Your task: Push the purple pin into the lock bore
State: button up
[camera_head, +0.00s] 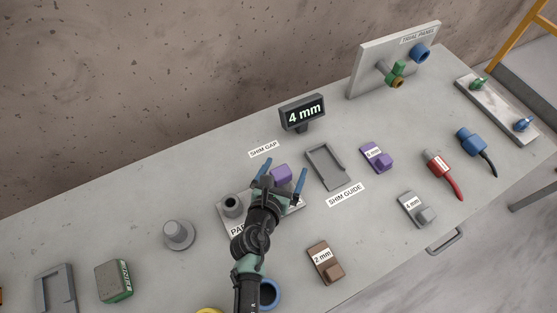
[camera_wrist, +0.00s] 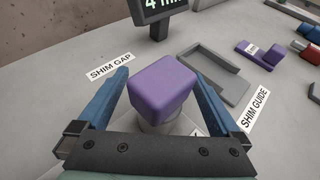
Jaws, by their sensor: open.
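The purple pin (camera_head: 282,173) shows as a block-shaped purple head on the light part plate (camera_head: 227,217) in the head view. In the wrist view the purple pin (camera_wrist: 162,86) stands on a pale round base, with its head on top. My gripper (camera_head: 282,176) is open, with one blue finger on each side of the purple head. In the wrist view my gripper (camera_wrist: 163,90) shows gaps between the fingers and the head. The lock bore cannot be made out under the head. A grey round post with a dark hole (camera_head: 233,204) stands on the same plate.
A "4 mm" display (camera_head: 302,112) stands behind the plate. The shim guide (camera_head: 325,167) lies to the right, with a purple shim (camera_head: 376,157) beyond it. A grey knob (camera_head: 179,235) is to the left. A brown 2 mm shim (camera_head: 325,263) lies nearer the front edge.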

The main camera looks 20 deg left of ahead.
jog(key=v, duration=1.2)
jog(key=shift+s+r, duration=0.2)
jog(key=shift+s, duration=0.1)
